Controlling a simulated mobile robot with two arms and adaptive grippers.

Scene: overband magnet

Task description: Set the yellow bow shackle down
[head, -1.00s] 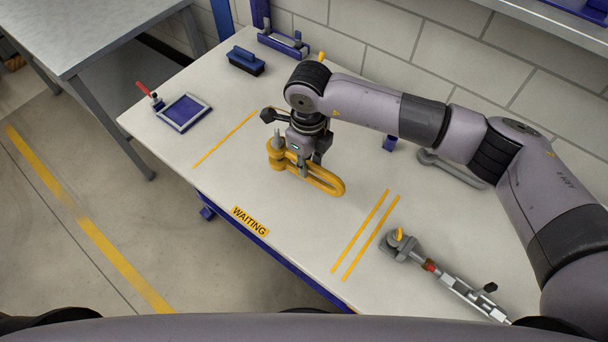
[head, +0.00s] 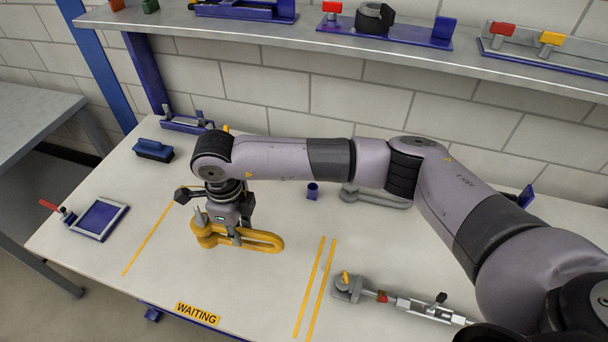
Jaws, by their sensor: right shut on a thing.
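The yellow bow shackle (head: 262,241) is at the left-middle of the white table (head: 225,290), inside the area marked by yellow lines, behind the WAITING label (head: 198,313). It lies flat, with its long bow pointing right and its grey pin end at the left. My right gripper (head: 234,232) points down over it and is shut on it. I cannot tell whether the shackle touches the table or is just above it. The fingertips are partly hidden by the shackle. My left gripper is out of view.
A grey turnbuckle-like tool (head: 405,304) lies at front right, beyond the double yellow line. A blue tray (head: 98,219) and a blue brush (head: 153,150) are at left. A grey shackle-like part (head: 375,197) lies behind my arm. A shelf (head: 380,50) runs above the back.

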